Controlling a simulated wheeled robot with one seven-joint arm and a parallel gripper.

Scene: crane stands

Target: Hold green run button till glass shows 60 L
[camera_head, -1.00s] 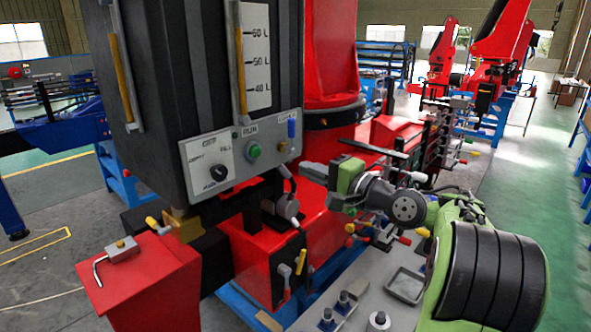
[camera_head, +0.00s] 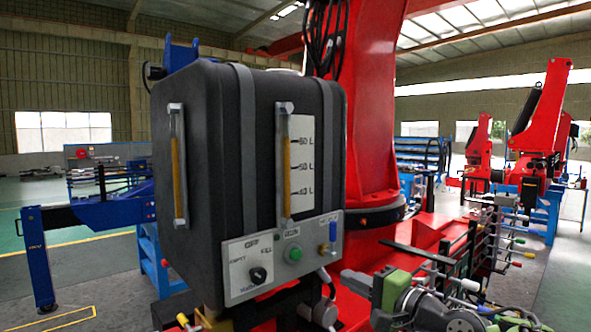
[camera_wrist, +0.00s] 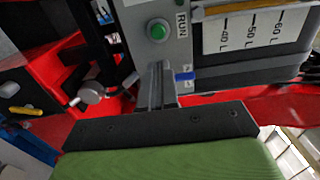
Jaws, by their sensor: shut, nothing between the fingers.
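A black tank (camera_head: 215,110) bears a grey control panel (camera_head: 240,296) low on its front. The round green run button (camera_head: 294,254) is on the panel, and shows under the word RUN in the wrist view (camera_wrist: 158,29). The upright sight glass (camera_head: 284,165) holds a yellow column beside a white scale (camera_head: 303,160) marked 40, 50 and 60 L. The column's top looks near the 60 L mark; I cannot read it exactly. My gripper (camera_head: 350,284) is shut and empty, right of and below the button, apart from it. Its fingers (camera_wrist: 153,72) point towards the panel in the wrist view.
A black selector knob (camera_head: 258,274) sits left of the button, and a blue-handled part (camera_head: 333,232) to its right. A second yellow glass (camera_head: 178,168) is on the tank's left side. Red crane body (camera_head: 365,130) stands behind; levers (camera_head: 480,230) line the right.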

